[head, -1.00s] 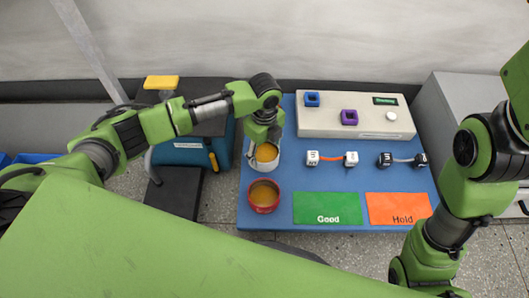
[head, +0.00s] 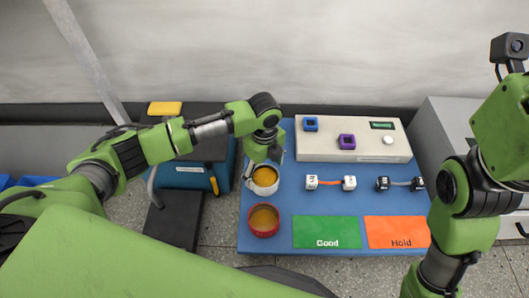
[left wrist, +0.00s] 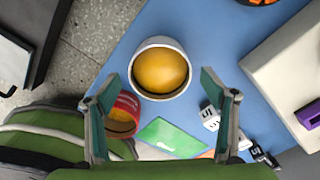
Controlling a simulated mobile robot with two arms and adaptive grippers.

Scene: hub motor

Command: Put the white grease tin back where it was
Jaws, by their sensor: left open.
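The white grease tin (head: 265,178), filled with orange-yellow grease, stands upright on the blue mat near its left edge. It also shows in the left wrist view (left wrist: 160,68). A red tin (head: 263,220) with similar contents stands just in front of it and shows partly behind a finger in the left wrist view (left wrist: 122,117). My left gripper (head: 265,157) is open and empty above the white tin. In the left wrist view its fingers (left wrist: 159,80) are spread wide, one on either side of the tin's near part. My right gripper is out of view.
The blue mat (head: 290,205) also holds a green Good card (head: 326,232), an orange Hold card (head: 397,231) and two cabled connector pairs (head: 330,183) (head: 400,184). A beige tester (head: 353,150) stands behind. A teal box (head: 185,175) lies left of the mat.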

